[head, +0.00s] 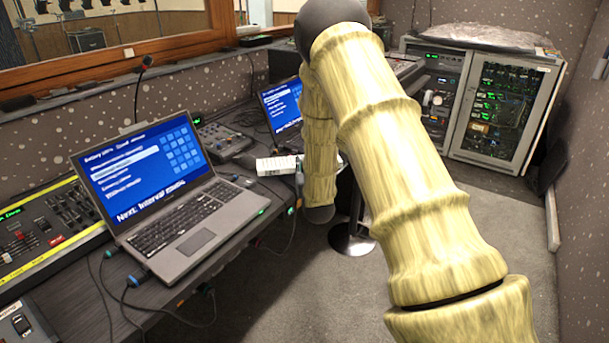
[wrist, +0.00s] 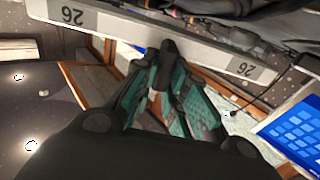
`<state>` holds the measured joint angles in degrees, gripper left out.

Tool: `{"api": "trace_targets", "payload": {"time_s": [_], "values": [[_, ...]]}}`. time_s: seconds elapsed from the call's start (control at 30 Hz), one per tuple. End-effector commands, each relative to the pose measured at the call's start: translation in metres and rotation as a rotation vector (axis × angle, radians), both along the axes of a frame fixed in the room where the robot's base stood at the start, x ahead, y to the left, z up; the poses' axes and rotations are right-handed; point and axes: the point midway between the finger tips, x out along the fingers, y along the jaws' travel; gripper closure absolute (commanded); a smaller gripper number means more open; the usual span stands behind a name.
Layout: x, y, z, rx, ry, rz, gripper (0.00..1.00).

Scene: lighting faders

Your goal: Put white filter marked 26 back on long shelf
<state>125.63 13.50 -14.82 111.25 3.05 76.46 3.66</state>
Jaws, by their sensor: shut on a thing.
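The white filter is a long pale bar with a grey patch reading 26 near each end. In the wrist view the filter (wrist: 150,35) runs across the top, sloping down to the right. My gripper (wrist: 166,52) is shut on its near edge, around mid-length. In the head view a white piece with dark print (head: 277,165), seemingly the filter's left part, shows beside my arm above the desk edge; my arm hides its middle and my gripper. I cannot pick out the long shelf in either view.
An open laptop (head: 165,190) stands on the dark desk, with a fader console (head: 45,230) to its left. A second laptop (head: 281,104) and a small mixer (head: 221,139) are farther back. Equipment racks (head: 500,108) stand at back right. Carpet (head: 490,225) at right is clear.

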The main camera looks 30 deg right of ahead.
Motion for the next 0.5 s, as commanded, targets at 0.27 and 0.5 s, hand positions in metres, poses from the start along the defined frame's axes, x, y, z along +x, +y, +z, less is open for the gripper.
{"api": "trace_targets", "payload": {"time_s": [0.27, 0.5], "values": [[-0.001, -0.001, -0.029, 0.001, 0.002, -0.001, 1.0], [-0.002, -0.001, -0.036, 0.002, 0.005, -0.001, 1.0]]}}
